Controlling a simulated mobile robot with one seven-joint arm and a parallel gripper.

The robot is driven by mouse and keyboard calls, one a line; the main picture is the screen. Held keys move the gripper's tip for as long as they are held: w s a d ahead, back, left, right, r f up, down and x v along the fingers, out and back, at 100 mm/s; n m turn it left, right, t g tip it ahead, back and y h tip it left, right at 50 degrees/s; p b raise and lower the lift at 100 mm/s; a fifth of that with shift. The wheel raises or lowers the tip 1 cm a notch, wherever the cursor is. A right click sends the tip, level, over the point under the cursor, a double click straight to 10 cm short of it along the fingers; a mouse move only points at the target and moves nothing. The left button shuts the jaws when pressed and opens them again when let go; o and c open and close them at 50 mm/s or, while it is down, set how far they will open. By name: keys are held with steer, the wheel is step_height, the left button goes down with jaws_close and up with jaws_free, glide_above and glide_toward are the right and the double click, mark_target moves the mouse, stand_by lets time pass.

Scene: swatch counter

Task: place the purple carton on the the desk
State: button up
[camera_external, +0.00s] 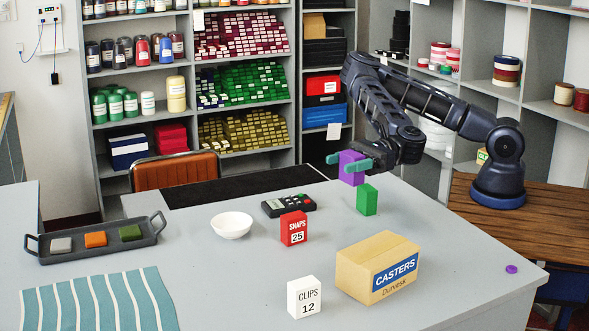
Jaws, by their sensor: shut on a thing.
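The purple carton (351,169) is a small upright box. My gripper (349,162) has its teal fingers shut on the carton, one on each side. The carton is held above the far right part of the grey desk (250,272). A green carton (367,200) stands on the desk just below and to the right of the purple one. My arm reaches in from the right.
A red SNAPS box (294,229), a white CLIPS box (304,297) and a CASTERS carton (378,268) stand nearby. A white bowl (231,225), a black calculator (288,206) and a dark tray (95,241) are further left.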

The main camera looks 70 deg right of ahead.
steer(key=w+d+f+n+g+y, duration=0.1)
steer(key=w+d+f+g, duration=0.1)
steer(key=w, duration=0.5)
steer(key=w+d+f+n+g+y, duration=0.1)
steer(key=w+d+f+g, duration=0.1)
steer(key=w+d+f, duration=0.2)
steer(key=w+d+f+n+g, duration=0.2)
steer(key=w+d, duration=0.3)
steer(key=w, duration=0.5)
steer(key=shift+w+f+y, duration=0.4)
steer(key=shift+f, duration=0.1)
steer(key=w+d+f+n+g, duration=0.15)
steer(key=w+d, duration=0.25)
steer(key=d, duration=0.4)
steer(key=w+d+n+g, duration=0.15)
steer(key=w+d, duration=0.25)
steer(key=d, duration=0.5)
steer(key=w+d+f+g, duration=0.15)
steer(key=w+d, duration=0.25)
steer(key=d, duration=0.4)
steer(key=shift+y, duration=0.3)
steer(key=f, duration=1.9)
steer(key=shift+d, duration=0.2)
steer(key=shift+f, duration=0.1)
steer(key=o, duration=1)
steer(key=shift+d, duration=0.1)
